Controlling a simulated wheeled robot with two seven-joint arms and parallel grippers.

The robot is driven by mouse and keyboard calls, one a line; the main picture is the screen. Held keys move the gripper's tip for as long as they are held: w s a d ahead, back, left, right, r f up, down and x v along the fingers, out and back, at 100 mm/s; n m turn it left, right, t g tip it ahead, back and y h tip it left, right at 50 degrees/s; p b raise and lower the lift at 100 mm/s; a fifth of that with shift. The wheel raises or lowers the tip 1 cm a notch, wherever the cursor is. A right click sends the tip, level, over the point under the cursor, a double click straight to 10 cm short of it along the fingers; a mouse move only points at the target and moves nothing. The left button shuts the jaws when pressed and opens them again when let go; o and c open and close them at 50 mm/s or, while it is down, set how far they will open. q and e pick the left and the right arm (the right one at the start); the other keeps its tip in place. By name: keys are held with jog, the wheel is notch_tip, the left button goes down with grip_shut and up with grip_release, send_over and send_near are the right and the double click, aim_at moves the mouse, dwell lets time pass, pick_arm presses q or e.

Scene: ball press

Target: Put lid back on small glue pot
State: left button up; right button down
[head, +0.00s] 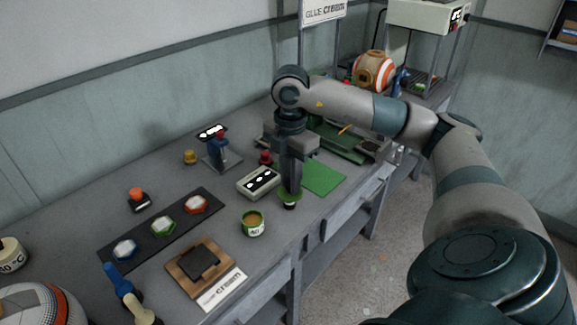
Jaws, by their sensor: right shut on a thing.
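The small glue pot (252,224) stands open on the grey table in the head view, left of and in front of my right gripper. It is white with a green rim, and brownish-orange glue shows inside. My right gripper (290,190) points down and is shut on a green lid (284,197). The lid is at the fingertips, to the right of the pot and apart from it. Its exact height above the table is hard to tell. My left gripper is not in view.
A dark strip with blue, green and red pads (165,226) lies to the left. A wooden board with a dark pad (197,267) is at the front. A green mat (325,176) lies right of the gripper.

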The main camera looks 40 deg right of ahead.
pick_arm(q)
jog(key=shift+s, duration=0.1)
